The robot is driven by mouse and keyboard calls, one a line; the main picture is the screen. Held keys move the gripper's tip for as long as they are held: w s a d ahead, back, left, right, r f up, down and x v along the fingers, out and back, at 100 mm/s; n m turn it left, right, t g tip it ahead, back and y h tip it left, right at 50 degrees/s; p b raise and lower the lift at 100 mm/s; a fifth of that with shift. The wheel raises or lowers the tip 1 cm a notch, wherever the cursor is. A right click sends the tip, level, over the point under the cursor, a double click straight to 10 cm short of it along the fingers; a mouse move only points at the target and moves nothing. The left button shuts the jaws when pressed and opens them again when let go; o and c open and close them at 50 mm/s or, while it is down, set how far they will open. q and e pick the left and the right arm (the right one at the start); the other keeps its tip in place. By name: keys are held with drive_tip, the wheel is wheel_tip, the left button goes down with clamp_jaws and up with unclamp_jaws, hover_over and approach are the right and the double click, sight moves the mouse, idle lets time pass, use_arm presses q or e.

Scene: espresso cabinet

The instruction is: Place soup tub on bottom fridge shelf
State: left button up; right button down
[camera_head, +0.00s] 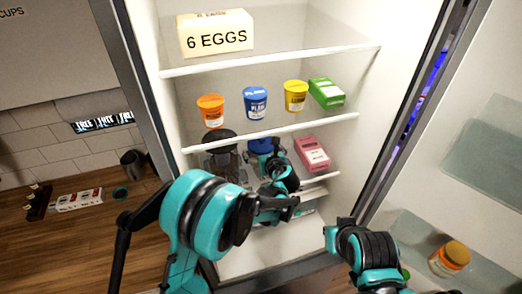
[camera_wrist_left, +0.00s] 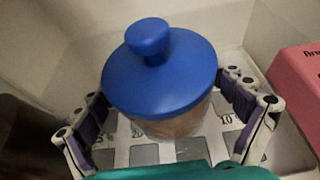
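A tub with a blue knobbed lid and brownish body, apparently the soup tub (camera_wrist_left: 160,75), stands upright in the left wrist view. My left gripper (camera_wrist_left: 170,125) is open, with a finger on either side of the tub and visible gaps to its body. In the head view the tub's blue top (camera_head: 262,145) shows partly behind my left gripper (camera_head: 272,168), inside the fridge below the middle shelf (camera_head: 300,127). The tub's base is mostly hidden.
A pink box (camera_head: 311,154) is right of the tub and a dark jar (camera_head: 218,140) left. Orange (camera_head: 210,110), blue (camera_head: 255,102) and yellow (camera_head: 295,95) tubs and a green box (camera_head: 326,93) stand on the middle shelf. An egg box (camera_head: 215,35) is above. The open door (camera_head: 480,60) is right.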

use_arm(q)
drive_tip(key=shift+s+d+r, duration=0.1)
drive_tip(key=shift+s, duration=0.05)
drive_tip(key=shift+s+d, duration=0.1)
drive_tip(key=shift+s, duration=0.1)
drive_tip(key=v, duration=1.1)
drive_tip(key=shift+s, duration=0.25)
drive_tip(key=shift+r, duration=0.15)
